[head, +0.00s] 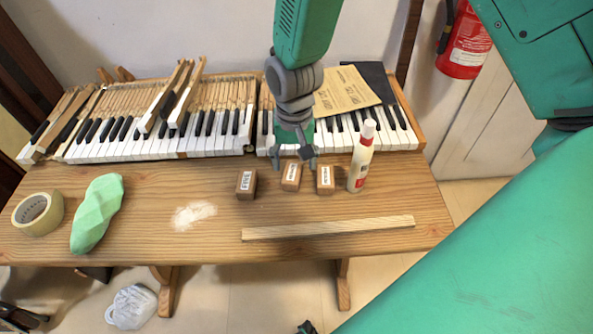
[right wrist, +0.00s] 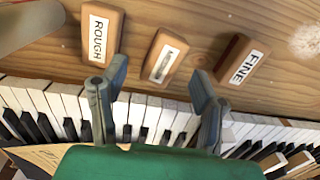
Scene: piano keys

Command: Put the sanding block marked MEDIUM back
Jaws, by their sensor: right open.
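Three brown sanding blocks with white labels stand in a row on the wooden bench. In the right wrist view the left block (right wrist: 102,32) reads ROUGH and the right block (right wrist: 238,60) reads FINE. The middle block (right wrist: 164,56) has a label too blurred to read clearly; by elimination it fits MEDIUM. In the head view it is the middle block (head: 291,178), turned slightly. My right gripper (head: 295,160) is open and empty, pointing down at the keyboard side of the middle block. Its two fingers (right wrist: 157,97) show apart, with the block beyond them. My left gripper is not seen.
A wooden strip (head: 330,229) lies in front. Piano keys (head: 130,148) line the back, with sandpaper sheets (head: 345,92) on them. Tape (head: 38,213) and a green lump (head: 97,213) lie left.

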